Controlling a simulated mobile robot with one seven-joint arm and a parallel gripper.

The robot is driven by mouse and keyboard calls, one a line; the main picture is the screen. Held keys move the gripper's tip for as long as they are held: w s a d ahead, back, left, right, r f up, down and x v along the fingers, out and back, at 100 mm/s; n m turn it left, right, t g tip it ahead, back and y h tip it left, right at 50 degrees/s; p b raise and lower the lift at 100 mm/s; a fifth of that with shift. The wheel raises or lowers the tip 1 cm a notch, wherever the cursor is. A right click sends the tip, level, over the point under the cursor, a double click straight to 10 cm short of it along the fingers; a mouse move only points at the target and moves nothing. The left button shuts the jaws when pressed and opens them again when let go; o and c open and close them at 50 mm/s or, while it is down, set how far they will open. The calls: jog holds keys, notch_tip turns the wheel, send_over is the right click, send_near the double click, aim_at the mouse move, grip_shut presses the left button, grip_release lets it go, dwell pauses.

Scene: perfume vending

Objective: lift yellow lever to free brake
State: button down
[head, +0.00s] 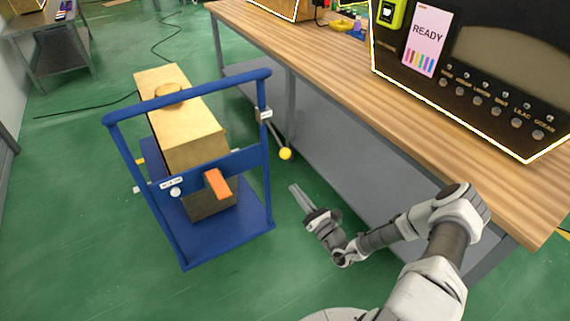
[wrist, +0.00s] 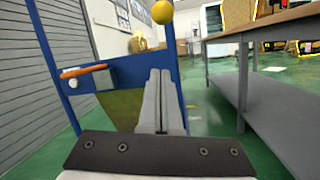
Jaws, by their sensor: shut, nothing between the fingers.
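The lever is a thin dark rod ending in a yellow ball (head: 285,153), sticking out from the right post of the blue cart (head: 190,105). The rod slopes down to the right from a grey bracket (head: 265,114). In the wrist view the yellow ball (wrist: 162,11) shows at the top, above my fingertips. My gripper (head: 296,190) is shut and empty. It is below the ball and a little right of the cart, apart from both.
A wooden-topped workbench (head: 320,55) runs along the right, with a grey lower shelf (head: 345,150). A black vending machine (head: 480,75) stands on it. The cart carries a tan box (head: 190,120) and has an orange handle (head: 217,183). Green floor is clear in front.

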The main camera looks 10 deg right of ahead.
jog(key=b+x, duration=0.3)
jog(key=x, duration=0.7)
jog(key=r, duration=0.1)
jog(key=s+d+r, duration=0.1)
jog(key=r, duration=0.1)
jog(key=shift+s+d+r, duration=0.1)
jog(key=shift+s+d, duration=0.25)
jog(key=shift+r, duration=0.1)
